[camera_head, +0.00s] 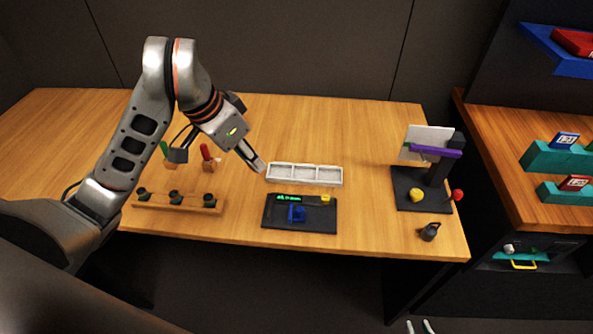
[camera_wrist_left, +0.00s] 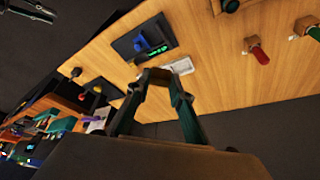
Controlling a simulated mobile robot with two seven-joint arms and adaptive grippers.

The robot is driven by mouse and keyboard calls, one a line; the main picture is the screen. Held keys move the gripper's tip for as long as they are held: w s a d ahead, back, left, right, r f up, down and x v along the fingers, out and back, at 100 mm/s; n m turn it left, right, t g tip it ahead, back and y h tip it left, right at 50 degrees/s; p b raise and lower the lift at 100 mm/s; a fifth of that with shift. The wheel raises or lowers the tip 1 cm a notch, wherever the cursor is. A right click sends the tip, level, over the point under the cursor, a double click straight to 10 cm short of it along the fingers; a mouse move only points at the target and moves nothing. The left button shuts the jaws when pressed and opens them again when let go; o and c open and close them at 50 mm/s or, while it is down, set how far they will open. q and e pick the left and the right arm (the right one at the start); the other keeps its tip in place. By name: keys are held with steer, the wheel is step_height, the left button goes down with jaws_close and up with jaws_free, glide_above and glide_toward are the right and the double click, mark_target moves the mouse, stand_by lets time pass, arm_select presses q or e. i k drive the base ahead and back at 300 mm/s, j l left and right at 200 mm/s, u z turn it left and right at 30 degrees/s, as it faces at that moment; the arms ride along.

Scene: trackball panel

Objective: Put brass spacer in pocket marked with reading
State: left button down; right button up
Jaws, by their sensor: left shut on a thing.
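My left gripper (camera_head: 259,164) is shut just above the left end of the white tray (camera_head: 305,183). In the left wrist view its fingertips (camera_wrist_left: 157,76) meet on a small brownish piece, apparently the brass spacer, mostly hidden by the fingers. The tray has three pockets in a row; their marks are too small to read. In front of it lies a dark panel (camera_head: 300,225) with a lit green reading (camera_head: 289,198), not clearly legible, a blue part (camera_head: 296,214) and a yellow piece (camera_head: 326,198). My right gripper (camera_head: 418,327) shows only fingertips, spread apart, at the bottom edge.
A wooden rack (camera_head: 180,205) with dark knobs stands on the left, with red-handled (camera_head: 206,153) and green-handled tools behind it. On the right are a black stand (camera_head: 408,190) with a purple bar and a small dark object (camera_head: 430,232). The table behind the tray is clear.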

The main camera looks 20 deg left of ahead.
mark_target(305, 175)
steer(key=k+l, duration=0.2)
steer(key=l, duration=0.2)
steer(key=k+l, duration=0.25)
steer(key=l, duration=0.15)
steer(key=k+l, duration=0.2)
steer(key=l, duration=0.2)
